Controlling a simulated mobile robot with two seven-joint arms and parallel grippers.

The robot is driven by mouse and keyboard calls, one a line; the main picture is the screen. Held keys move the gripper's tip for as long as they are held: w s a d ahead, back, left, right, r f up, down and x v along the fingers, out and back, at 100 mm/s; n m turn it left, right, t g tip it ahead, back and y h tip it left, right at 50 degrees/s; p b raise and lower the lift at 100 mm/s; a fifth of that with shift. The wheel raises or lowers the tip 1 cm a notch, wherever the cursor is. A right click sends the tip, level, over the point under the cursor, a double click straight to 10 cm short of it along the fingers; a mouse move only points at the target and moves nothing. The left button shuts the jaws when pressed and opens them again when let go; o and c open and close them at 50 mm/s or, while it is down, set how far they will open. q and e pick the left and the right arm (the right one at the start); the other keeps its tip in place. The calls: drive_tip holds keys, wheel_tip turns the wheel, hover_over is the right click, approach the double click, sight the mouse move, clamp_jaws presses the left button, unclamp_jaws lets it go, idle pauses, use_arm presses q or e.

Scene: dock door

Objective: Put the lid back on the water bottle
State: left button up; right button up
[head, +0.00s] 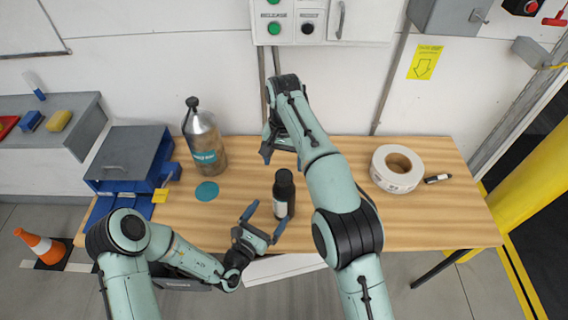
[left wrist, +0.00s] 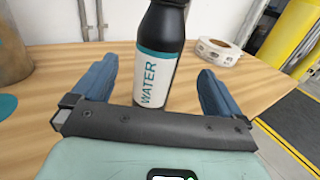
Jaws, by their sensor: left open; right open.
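The black water bottle (head: 284,197) stands upright on the wooden table in the head view. In the left wrist view its white label reads WATER (left wrist: 153,75), and its top is cut off. My left gripper (head: 268,213) is open, its fingers pointing at the bottle from the lower left. In the left wrist view the bottle stands ahead, in line with the gap between the fingers, with clear space on both sides. My right gripper (head: 283,157) is open above the table, behind the bottle.
A metal bottle (head: 205,148) stands at the back left, with a teal disc (head: 207,192) in front. A blue-grey box (head: 130,155) is at the left end. A white tape roll (head: 397,169) and a marker (head: 438,179) lie right. The front right table is clear.

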drive_tip(key=shift+s+f, duration=0.1)
drive_tip(key=shift+f, duration=0.45)
use_arm(q)
drive_tip(key=v, duration=0.3)
drive_tip(key=shift+s+a, duration=0.15)
drive_tip(key=shift+s, duration=0.1)
